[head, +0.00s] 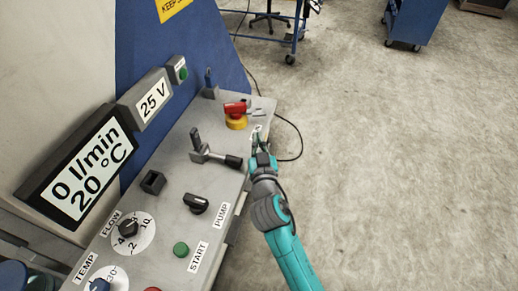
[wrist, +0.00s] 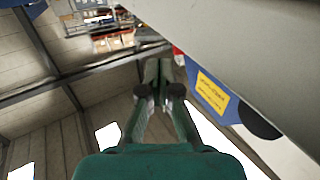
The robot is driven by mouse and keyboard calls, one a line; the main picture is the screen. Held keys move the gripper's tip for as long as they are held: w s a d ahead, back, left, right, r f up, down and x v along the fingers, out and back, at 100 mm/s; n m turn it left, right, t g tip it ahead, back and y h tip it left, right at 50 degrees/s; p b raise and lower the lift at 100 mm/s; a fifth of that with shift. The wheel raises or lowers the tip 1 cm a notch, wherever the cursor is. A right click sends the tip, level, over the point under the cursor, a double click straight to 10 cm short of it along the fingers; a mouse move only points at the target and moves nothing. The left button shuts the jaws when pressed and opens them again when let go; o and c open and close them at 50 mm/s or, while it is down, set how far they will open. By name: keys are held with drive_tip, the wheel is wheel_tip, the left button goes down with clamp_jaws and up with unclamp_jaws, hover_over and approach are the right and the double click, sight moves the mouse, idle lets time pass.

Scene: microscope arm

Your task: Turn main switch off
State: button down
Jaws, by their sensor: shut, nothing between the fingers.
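In the head view, a switch with a red handle (head: 235,109) on a yellow base sits near the far right end of the grey control panel (head: 213,131). I take it for the main switch. A small white label, too small to read, lies to its right. My gripper (head: 259,143) is at the panel's right edge, just below and right of the switch, apart from it. The wrist view shows the gripper's fingers (wrist: 160,78) closed together with nothing between them. The switch is not recognisable in the wrist view.
A black-handled lever (head: 232,161) sticks out just left of my gripper. The pump knob (head: 196,203), flow dial (head: 128,228) and green start button (head: 181,249) lie nearer. Displays (head: 82,168) line the left. Open concrete floor (head: 400,160) lies right.

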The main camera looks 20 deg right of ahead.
sight(254, 116)
drive_tip(key=x, duration=0.7)
drive_tip(key=shift+w, duration=0.35)
